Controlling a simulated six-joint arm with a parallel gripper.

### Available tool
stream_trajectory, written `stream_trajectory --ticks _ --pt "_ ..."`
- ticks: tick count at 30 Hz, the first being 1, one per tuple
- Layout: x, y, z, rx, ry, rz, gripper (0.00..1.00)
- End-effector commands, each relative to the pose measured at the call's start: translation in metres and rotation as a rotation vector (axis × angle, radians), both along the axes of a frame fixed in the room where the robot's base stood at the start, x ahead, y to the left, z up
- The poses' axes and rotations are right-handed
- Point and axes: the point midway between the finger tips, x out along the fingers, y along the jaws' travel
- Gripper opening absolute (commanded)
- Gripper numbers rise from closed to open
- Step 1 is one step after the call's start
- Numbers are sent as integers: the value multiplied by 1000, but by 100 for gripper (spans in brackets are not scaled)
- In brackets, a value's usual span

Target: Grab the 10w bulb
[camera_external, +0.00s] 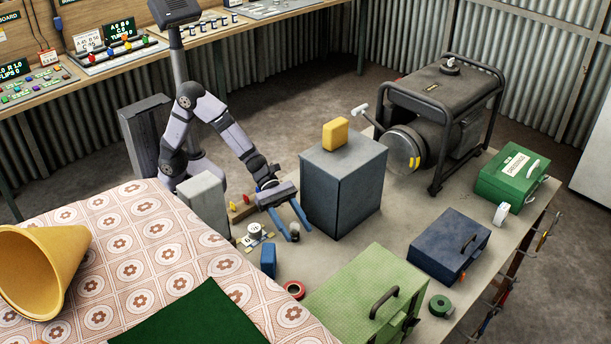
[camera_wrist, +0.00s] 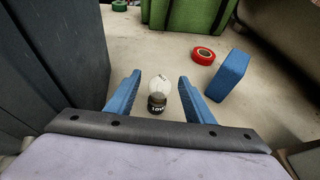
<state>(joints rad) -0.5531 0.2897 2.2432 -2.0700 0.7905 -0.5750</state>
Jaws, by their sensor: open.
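The 10w bulb (camera_wrist: 158,88) has clear glass on top and a dark base with a pale "10W" label. It stands upright on the table between the blue fingers of my gripper (camera_wrist: 160,98) in the wrist view, with a gap on both sides. My gripper is open and points down toward the table. In the external view the bulb (camera_external: 295,231) shows small between the fingertips of my gripper (camera_external: 298,232), just left of the grey cabinet.
The grey cabinet (camera_external: 342,190) stands close beside my gripper, with a yellow block (camera_external: 335,133) on top. A blue block (camera_wrist: 228,76) and a red tape roll (camera_wrist: 203,56) lie nearby. A green case (camera_external: 365,290) stands toward the front. Several small items lie left of my gripper.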

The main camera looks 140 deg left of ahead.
Motion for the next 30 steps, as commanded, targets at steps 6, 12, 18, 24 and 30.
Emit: stream_trajectory --ticks 6,12,18,24,30 --pt "0 0 0 1 0 0 36" --pt "0 0 0 1 0 0 3" --pt "0 0 0 1 0 0 4" --pt "0 0 5 2 -1 -1 4" --pt "0 0 20 3 -4 -2 4"
